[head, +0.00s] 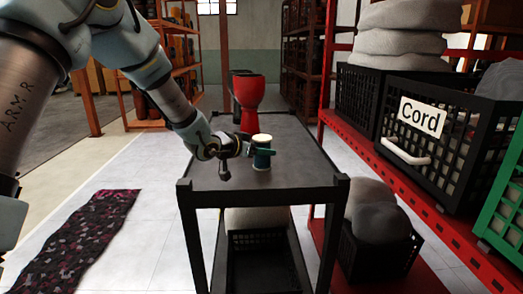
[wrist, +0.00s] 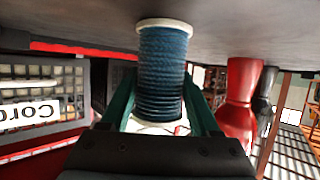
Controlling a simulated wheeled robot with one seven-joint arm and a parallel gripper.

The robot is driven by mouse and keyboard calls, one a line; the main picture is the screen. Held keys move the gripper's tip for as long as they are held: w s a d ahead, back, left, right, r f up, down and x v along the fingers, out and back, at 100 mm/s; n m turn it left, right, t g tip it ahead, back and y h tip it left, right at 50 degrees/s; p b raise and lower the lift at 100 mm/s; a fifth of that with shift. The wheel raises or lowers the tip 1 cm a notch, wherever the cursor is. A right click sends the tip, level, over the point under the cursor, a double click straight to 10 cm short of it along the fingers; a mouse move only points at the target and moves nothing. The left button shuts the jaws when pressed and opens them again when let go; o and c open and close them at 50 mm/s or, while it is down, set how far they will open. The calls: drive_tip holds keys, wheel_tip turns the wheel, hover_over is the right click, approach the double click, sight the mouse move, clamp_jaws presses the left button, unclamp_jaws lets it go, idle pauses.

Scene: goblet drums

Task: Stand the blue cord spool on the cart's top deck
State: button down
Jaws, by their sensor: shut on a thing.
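The blue cord spool (head: 262,160) has pale end flanges and stands upright at the cart's top deck (head: 225,178), near its middle. My gripper (head: 262,151) reaches in from the left, with its green fingers shut around the spool's sides. The wrist view is upside down: the wound blue cord of the spool (wrist: 162,70) shows between the two fingers of my gripper (wrist: 162,100). The spool's lower flange is at the dark deck surface (wrist: 75,15); I cannot tell whether it touches or hangs just above.
A red goblet drum (head: 248,100) stands behind the spool on the deck, with darker drums beside it. A red rack with black crates, one with a "Cord" label (head: 422,117), stands close on the right. The deck's front part is clear. A patterned rug (head: 80,240) lies on the left floor.

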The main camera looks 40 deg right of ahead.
drive_tip(key=shift+f, duration=0.1)
drive_tip(key=shift+c, duration=0.6)
unclamp_jaws()
drive_tip(key=shift+a+r, duration=0.1)
drive_tip(key=shift+r, duration=0.1)
drive_tip(key=v, duration=1.1)
drive_tip(key=shift+a+b, duration=0.4)
drive_tip(key=shift+b, duration=0.05)
drive_tip(key=shift+r, duration=0.1)
